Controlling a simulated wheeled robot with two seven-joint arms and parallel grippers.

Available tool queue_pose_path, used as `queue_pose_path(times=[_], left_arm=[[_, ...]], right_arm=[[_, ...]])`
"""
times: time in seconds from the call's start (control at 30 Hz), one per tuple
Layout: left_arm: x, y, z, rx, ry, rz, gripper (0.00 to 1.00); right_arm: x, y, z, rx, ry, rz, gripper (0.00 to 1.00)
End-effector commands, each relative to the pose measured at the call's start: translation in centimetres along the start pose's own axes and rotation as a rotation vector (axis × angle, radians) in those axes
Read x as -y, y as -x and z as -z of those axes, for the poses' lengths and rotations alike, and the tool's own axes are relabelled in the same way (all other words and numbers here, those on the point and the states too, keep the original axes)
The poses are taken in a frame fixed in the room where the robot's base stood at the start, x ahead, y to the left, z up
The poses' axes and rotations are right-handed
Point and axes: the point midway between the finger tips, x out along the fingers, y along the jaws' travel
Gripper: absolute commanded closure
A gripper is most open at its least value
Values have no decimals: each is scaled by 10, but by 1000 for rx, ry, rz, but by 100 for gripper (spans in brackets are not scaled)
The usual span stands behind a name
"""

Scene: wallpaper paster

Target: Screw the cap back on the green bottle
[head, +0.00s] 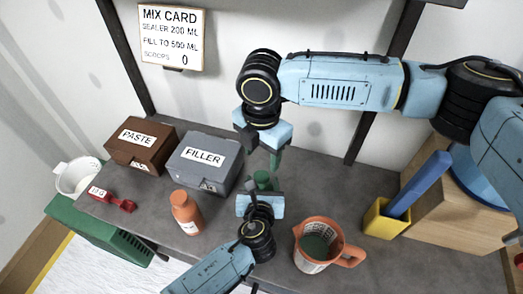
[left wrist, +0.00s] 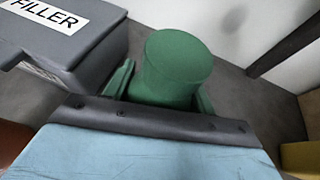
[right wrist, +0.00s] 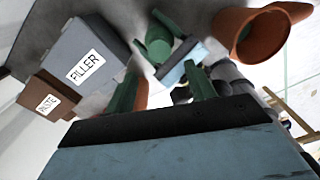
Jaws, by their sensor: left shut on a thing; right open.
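I cannot tell whether that top is a separate cap. My right gripper (head: 265,155) points down above the bottle, open and empty. In the right wrist view the bottle (right wrist: 158,42) shows beyond and between its spread green fingers (right wrist: 162,90).
A grey filler box (head: 203,160) and brown paste box (head: 141,145) stand behind left. An orange bottle (head: 186,213) is left of my left gripper, an orange jug (head: 345,256) right. A yellow holder (head: 383,220) with a blue object and a red tool (head: 120,204) flank them.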

Motion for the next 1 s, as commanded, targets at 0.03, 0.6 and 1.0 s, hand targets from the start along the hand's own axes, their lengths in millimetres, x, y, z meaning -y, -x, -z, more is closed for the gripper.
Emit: queue_pose_path(times=[0.03,0.6,1.0], left_arm=[[0,0,0,-1,1,1,100],[0,0,0,-1,1,1,100],[0,0,0,-1,1,1,100]], right_arm=[[0,0,0,0,0,-1,45],[0,-59,0,1,-2,-1,45],[-1,-80,-1,2,-2,-4,45]])
